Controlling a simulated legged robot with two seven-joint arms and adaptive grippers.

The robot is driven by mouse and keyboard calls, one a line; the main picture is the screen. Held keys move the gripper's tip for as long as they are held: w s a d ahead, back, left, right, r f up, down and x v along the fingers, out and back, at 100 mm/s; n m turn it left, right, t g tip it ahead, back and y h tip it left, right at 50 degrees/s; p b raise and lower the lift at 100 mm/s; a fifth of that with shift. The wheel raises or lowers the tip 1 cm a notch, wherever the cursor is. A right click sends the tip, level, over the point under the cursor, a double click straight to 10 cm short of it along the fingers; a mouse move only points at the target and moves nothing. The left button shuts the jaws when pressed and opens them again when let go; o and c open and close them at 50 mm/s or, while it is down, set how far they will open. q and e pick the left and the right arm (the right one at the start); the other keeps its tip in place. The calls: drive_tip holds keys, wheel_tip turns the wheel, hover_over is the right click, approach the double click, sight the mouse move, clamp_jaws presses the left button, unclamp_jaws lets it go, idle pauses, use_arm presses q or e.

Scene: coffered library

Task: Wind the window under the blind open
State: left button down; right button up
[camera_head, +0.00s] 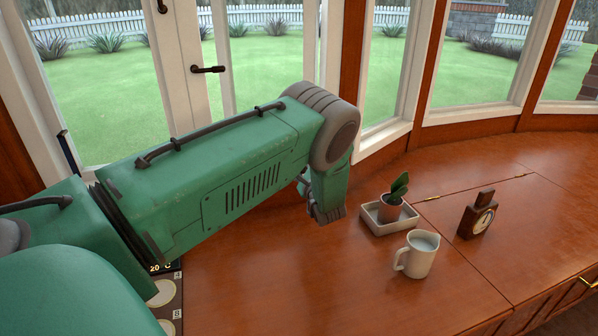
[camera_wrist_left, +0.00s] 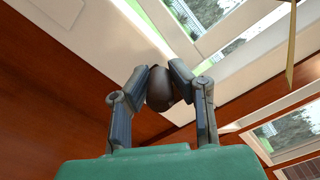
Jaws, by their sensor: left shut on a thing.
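In the left wrist view my left gripper (camera_wrist_left: 160,88) has its two fingers closed on a dark brown rounded knob (camera_wrist_left: 158,95). The knob is in front of a white window frame (camera_wrist_left: 95,35), with a pane (camera_wrist_left: 200,12) beyond it. Most of the winder behind the knob is hidden. In the head view my green left arm comes in from the left and bends down near the sill; the fingertips and knob cannot be made out there. Several windows show, one of them right of the arm (camera_head: 385,60). I see no blind clearly. My right gripper is not in view.
A wooden counter (camera_head: 300,285) runs below the windows. A black handle (camera_head: 208,69) sits on a white frame.

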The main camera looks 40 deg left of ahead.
use_arm(q)
drive_tip(key=shift+w+d+r+m, duration=0.2)
drive_tip(key=shift+w+d+m, duration=0.25)
drive_tip(key=shift+m, duration=0.55)
drive_tip(key=c, duration=1.4)
unclamp_jaws()
drive_tip(key=shift+f, duration=0.1)
drive_tip(key=shift+s, duration=0.1)
drive_tip(key=v, duration=1.2)
